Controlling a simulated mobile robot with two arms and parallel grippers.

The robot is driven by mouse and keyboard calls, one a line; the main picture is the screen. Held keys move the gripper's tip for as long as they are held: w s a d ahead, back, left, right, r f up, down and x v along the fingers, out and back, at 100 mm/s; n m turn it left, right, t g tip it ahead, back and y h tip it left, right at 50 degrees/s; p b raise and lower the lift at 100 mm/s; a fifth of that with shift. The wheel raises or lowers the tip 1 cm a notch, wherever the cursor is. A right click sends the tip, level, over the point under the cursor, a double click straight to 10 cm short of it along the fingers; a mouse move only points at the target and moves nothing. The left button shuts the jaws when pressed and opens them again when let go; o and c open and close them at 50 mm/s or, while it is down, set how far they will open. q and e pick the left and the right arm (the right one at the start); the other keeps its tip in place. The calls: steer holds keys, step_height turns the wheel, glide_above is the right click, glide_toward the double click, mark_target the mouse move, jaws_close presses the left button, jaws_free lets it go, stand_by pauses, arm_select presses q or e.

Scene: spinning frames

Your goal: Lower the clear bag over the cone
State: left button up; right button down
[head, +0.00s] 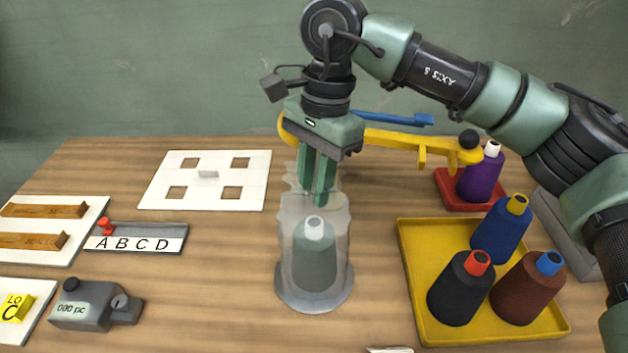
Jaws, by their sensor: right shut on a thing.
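The clear bag (287,230) hangs around a grey-green cone (314,262) with a pale tip, near the middle of the table. The cone stands upright and shows through the bag's film. The bag's lower edge reaches down close to the round grey base under the cone. My right gripper (318,200) points down above the cone's tip, its green fingers shut on the upper part of the bag. The exact grip point is partly hidden by the fingers and film. My left gripper is not in view.
A yellow tray (412,265) with several coloured cones stands at right; a purple cone (481,178) on a red tray is behind it. A white plate with square holes (205,163), a lettered strip (135,243) and a grey device (92,308) lie left.

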steer(key=shift+f, duration=0.3)
steer(key=shift+f+b, duration=0.15)
steer(key=shift+b, duration=0.15)
steer(key=c, duration=1.1)
jaws_free()
steer(key=shift+c, duration=0.2)
steer(key=o, duration=0.5)
steer(key=shift+o, duration=0.2)
